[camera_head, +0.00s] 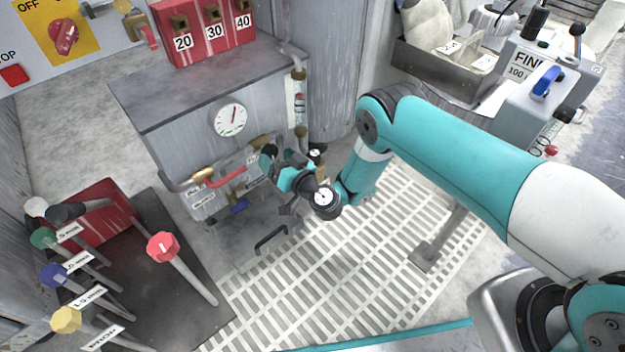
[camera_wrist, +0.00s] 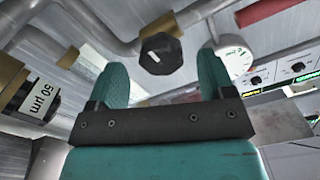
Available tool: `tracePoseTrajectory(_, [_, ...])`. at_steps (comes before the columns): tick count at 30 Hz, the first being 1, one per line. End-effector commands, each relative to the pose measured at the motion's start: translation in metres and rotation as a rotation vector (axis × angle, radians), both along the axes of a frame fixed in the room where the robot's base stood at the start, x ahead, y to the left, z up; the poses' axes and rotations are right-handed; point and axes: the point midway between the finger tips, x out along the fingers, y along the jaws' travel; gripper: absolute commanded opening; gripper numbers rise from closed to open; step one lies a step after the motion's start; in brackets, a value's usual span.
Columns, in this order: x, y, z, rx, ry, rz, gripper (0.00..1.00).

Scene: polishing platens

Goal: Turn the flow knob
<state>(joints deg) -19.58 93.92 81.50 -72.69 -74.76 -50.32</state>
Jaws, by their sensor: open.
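The flow knob (camera_wrist: 160,53) is a black, many-sided knob with a white mark, on a grey pipe with a brass fitting. In the wrist view it sits at the upper middle, between the two teal fingertips in the picture. My gripper (camera_wrist: 162,72) is open, with a clear gap on each side of the knob. I cannot tell how far beyond the fingertips the knob is. In the head view my gripper (camera_head: 283,165) is in front of the grey cabinet's pipework and my arm hides the knob there.
A white dial gauge (camera_head: 229,119) is on the cabinet front. A brass-ended filter labelled 50 µm (camera_wrist: 40,95) is left in the wrist view. A red-handled pipe (camera_head: 222,178) runs left of my gripper. A rack of coloured knobs (camera_head: 70,268) stands lower left. Open floor grating lies below.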

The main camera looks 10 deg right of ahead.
Motion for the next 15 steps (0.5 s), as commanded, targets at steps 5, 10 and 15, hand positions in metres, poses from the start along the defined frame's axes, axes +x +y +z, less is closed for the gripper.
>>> tracePoseTrajectory(5, [-0.015, -0.01, 0.009, 0.0, 0.003, -0.003, 0.75])
tracePoseTrajectory(10, [-0.022, -0.017, 0.009, 0.0, 0.0, -0.003, 0.75])
tracePoseTrajectory(15, [-0.033, -0.023, 0.009, -0.001, 0.001, -0.003, 0.75])
